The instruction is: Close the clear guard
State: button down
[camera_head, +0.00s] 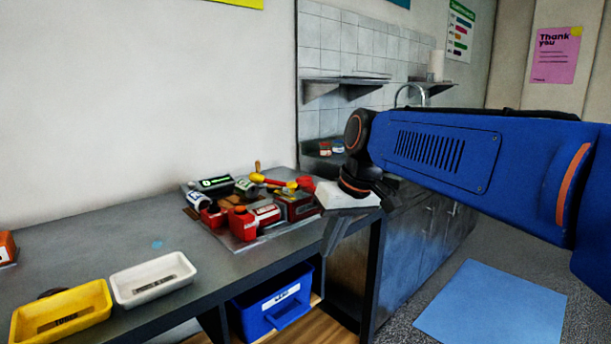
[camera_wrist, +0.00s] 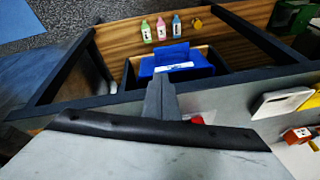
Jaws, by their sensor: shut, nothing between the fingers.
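I cannot make out the clear guard in either view. A crowded cluster of red, yellow, black and white items stands on a flat grey base (camera_head: 247,245) on the workbench (camera_head: 130,234), and no clear panel stands out there. My gripper (camera_head: 330,238) is shut and empty, pointing down at the bench's front edge, just right of the cluster. In the wrist view my shut fingers (camera_wrist: 161,88) show against the bench edge and the space below it. A small red part (camera_wrist: 197,120) shows beside the gripper body, which hides most of the lower picture.
A white tray (camera_head: 122,291) and a yellow tray (camera_head: 92,300) sit at the bench's near left. A blue bin (camera_head: 274,307) stands under the bench. Three small bottles (camera_wrist: 161,28) stand beyond it. A blue mat (camera_head: 490,312) lies on open floor at right.

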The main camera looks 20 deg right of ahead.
jog(key=w+d+r+n+y, duration=0.1)
jog(key=w+d+r+y, duration=0.1)
jog(key=w+d+r, duration=0.75)
jog(key=w+d+r+n+y, duration=0.2)
jog(key=w+d+r, duration=0.2)
jog(key=w+r, duration=0.55)
send_near(305, 191)
jog(key=w, duration=0.1)
jog(key=w+f, duration=0.1)
jog(key=w, duration=0.1)
jog(key=shift+w+a+f, duration=0.15)
jog(key=shift+a+f, duration=0.1)
jog(key=shift+f, duration=0.15)
jog(key=a, duration=0.1)
jog(key=a+f, duration=0.1)
jog(key=a, duration=0.1)
jog(key=shift+s+a+f, duration=0.1)
jog(key=shift+s+a, duration=0.1)
jog(key=shift+a, duration=0.35)
jog(key=s+a, duration=0.3)
jog(key=a, duration=0.8)
jog(key=shift+s, duration=0.35)
jog(key=shift+a, duration=0.2)
